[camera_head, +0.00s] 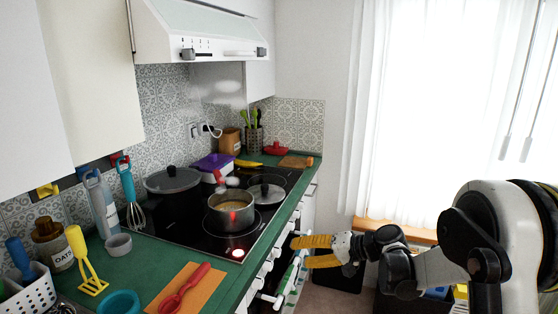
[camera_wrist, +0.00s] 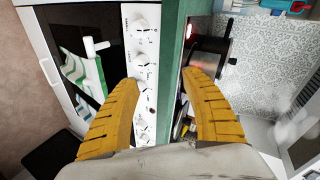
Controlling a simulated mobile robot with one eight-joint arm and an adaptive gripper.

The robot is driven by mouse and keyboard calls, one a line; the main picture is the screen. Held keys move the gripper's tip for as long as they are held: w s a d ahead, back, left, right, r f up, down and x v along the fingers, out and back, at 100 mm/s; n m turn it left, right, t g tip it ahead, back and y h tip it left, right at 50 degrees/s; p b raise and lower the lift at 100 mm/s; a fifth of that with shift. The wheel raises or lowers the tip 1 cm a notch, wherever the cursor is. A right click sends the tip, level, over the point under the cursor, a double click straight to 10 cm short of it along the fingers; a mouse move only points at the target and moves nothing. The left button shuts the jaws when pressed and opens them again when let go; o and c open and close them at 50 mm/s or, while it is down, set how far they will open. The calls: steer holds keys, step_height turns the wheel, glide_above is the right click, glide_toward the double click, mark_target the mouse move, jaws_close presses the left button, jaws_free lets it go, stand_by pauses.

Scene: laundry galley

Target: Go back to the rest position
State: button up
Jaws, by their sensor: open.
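My gripper (camera_head: 318,251) has yellow ribbed fingers and is open and empty. In the head view it hangs in front of the stove, right of the green counter edge and beside the oven knobs. In the wrist view the two fingers of my gripper (camera_wrist: 161,88) stand well apart, with the counter edge and the knob panel (camera_wrist: 143,60) between and beyond them. My white and black arm reaches in from the right of the head view.
A steel pot (camera_head: 231,213) and a dark lidded pan (camera_head: 172,182) stand on the black cooktop (camera_head: 190,228). The green counter (camera_head: 140,262) holds an orange board (camera_head: 188,293), a yellow masher (camera_head: 84,262) and an oats jar (camera_head: 51,244). A curtained window (camera_head: 430,110) is behind my arm.

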steer(key=s+d+r+h, duration=0.2)
steer(key=s+r+h, duration=0.15)
steer(key=s, duration=0.35)
steer(key=s+d+r+h, duration=0.15)
steer(key=s+r, duration=0.25)
steer(key=s, duration=0.4)
steer(key=s+d+n+h, duration=0.1)
steer(key=s+d+h, duration=0.2)
steer(key=s, duration=0.5)
steer(key=s+d+f+n+t+h, duration=0.1)
steer(key=s+d+h, duration=0.2)
steer(key=s+d, duration=0.2)
steer(key=s, duration=0.3)
steer(key=shift+s+d+f+t+h, duration=0.15)
steer(key=shift+s+d+t+h, duration=0.05)
steer(key=shift+s+t+h, duration=0.15)
